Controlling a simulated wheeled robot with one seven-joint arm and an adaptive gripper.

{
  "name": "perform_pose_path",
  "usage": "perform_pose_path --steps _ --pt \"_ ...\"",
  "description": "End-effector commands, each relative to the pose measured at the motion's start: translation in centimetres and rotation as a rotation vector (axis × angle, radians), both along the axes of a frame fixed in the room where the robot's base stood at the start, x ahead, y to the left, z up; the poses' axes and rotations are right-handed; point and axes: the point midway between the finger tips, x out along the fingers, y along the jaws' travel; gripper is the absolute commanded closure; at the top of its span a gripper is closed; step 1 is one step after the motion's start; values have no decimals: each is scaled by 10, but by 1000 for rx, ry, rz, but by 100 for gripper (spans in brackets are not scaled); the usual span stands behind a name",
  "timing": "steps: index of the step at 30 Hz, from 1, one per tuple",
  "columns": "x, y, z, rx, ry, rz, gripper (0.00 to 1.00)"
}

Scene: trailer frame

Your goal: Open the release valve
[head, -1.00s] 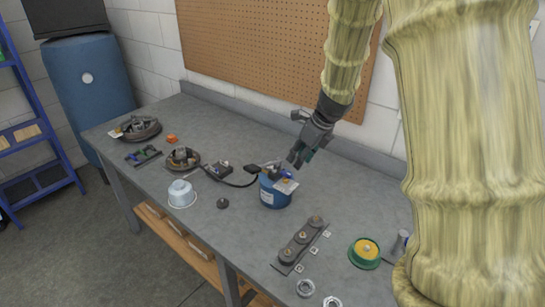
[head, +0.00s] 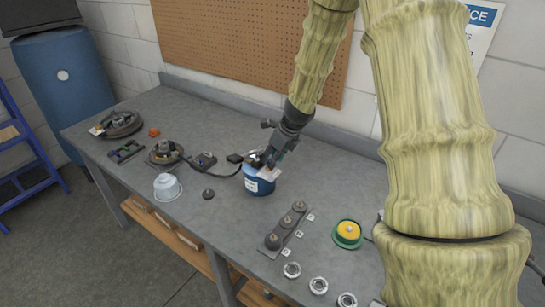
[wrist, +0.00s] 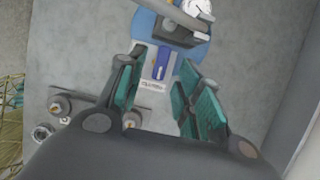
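A blue canister (head: 260,184) with a dark fitting on top stands on the workbench, and part of it shows at the top of the wrist view (wrist: 196,50). A small blue lever (wrist: 161,62) with a white printed tag (wrist: 151,84) sits by the fitting; it looks like the release valve. My gripper (head: 268,159) is over the canister's top. In the wrist view my gripper (wrist: 162,58) is open, with teal pads on either side of the lever and tag. I see no clear contact, and the head view hides the lever behind the fingers.
The wall with a pegboard (head: 250,45) stands behind.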

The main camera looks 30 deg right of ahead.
Motion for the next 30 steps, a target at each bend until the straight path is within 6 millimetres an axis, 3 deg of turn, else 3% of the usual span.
perform_pose_path --steps 14,20,30 --pt "4 2 -9 -1 1 1 65" --pt "4 2 -9 -1 1 1 100" --pt "4 2 -10 -1 1 -16 100"
